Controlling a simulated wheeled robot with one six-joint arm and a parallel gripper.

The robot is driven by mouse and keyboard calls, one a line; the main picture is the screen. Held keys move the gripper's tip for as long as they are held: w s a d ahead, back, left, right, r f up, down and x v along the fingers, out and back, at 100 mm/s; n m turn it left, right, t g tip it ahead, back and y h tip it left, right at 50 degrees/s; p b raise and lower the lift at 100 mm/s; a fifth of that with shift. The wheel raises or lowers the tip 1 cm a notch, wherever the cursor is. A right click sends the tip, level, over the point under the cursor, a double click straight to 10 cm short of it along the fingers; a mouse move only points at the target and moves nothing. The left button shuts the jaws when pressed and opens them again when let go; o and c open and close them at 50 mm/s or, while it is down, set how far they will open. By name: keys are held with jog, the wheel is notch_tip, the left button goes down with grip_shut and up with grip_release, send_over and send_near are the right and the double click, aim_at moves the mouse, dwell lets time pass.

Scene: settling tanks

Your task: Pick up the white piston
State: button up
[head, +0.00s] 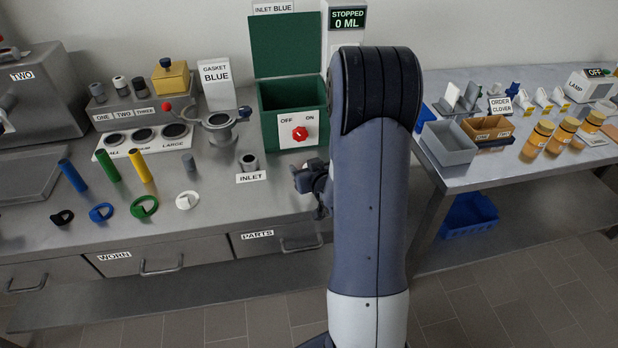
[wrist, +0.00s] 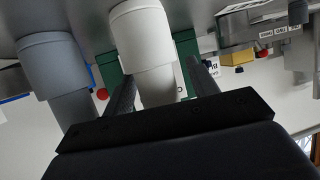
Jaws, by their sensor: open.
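A small white piece with a round, ring-like shape (head: 187,200) lies flat at the front of the left bench, right of the green one.
Black (head: 62,217), blue (head: 102,212) and green (head: 144,207) pieces lie in a row left of it. Blue, green and yellow rods stand behind. The INLET socket (head: 249,162) and green box (head: 285,95) are to the right. A second bench (head: 520,160) stands further right.

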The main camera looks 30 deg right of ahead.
jog(key=shift+c, duration=0.6)
jog(key=c, duration=1)
jog(key=shift+r, duration=0.15)
notch_tip(320, 180, up, 10)
jog(key=shift+f+p, duration=0.15)
jog(key=shift+p, duration=0.4)
jog(key=shift+s, duration=0.15)
